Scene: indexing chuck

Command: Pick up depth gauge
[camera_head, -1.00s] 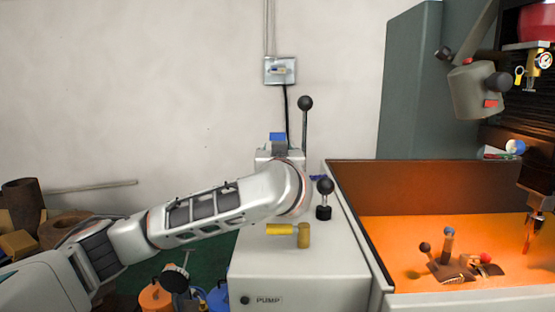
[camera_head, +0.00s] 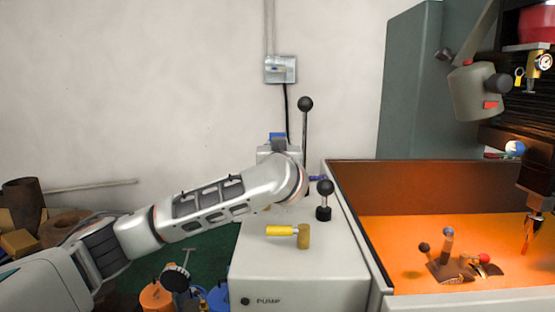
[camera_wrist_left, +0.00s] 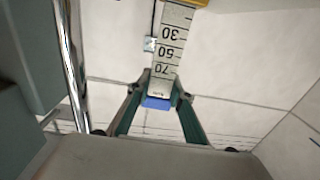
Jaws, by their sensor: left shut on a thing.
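The depth gauge (camera_wrist_left: 169,48) shows in the left wrist view as a pale flat scale with printed numbers 30, 50 and 70. A blue piece (camera_wrist_left: 157,103) is at its near end, and a yellow part shows at its far end at the picture's top edge. My left gripper (camera_wrist_left: 161,93) has its two green-grey fingers closed in at the blue end, shut on the gauge. In the head view my left arm reaches over the pump cabinet, and its gripper and the gauge are hidden behind the wrist. My right gripper is not in view.
A wall is behind.

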